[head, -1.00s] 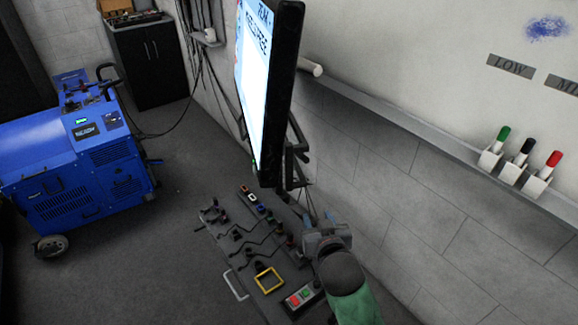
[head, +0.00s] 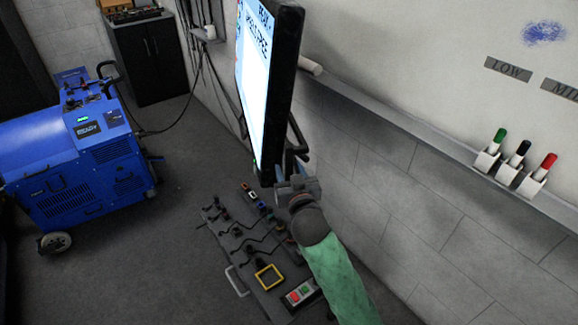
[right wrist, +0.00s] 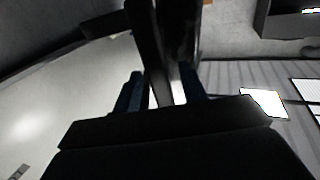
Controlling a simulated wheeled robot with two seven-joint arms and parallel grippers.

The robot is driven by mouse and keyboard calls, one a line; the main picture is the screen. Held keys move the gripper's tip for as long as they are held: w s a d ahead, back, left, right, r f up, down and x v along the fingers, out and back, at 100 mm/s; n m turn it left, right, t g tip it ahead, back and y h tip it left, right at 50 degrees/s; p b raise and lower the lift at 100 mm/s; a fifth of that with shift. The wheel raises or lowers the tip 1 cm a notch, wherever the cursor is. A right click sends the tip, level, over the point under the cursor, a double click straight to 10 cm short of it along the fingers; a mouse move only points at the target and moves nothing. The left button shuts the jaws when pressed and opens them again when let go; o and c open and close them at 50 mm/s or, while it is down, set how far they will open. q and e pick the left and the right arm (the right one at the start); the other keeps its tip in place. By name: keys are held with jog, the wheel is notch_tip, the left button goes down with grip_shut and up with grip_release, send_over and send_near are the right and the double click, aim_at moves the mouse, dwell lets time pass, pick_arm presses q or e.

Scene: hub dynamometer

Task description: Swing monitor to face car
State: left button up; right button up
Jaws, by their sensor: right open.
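The monitor (head: 285,90) hangs on a dark wall arm (head: 298,140) and shows nearly edge-on, its lit screen (head: 257,75) facing left toward the blue machine. My right gripper (head: 293,176) is raised at the monitor's lower right corner, by the wall arm. In the right wrist view, a dark upright bar (right wrist: 150,50) stands between or just beyond the two blue fingers of my right gripper (right wrist: 160,92). The jaws are open; I cannot tell whether they touch the bar. My left gripper is not in view. No car is seen.
A control panel (head: 238,247) with knobs, a yellow frame and red and green buttons lies below my right arm. A ledge (head: 420,128) with marker holders runs along the right wall. A blue wheeled machine (head: 70,165) stands at left. Floor between is clear.

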jog(key=shift+w+a, duration=0.1)
jog(key=shift+w, duration=0.3)
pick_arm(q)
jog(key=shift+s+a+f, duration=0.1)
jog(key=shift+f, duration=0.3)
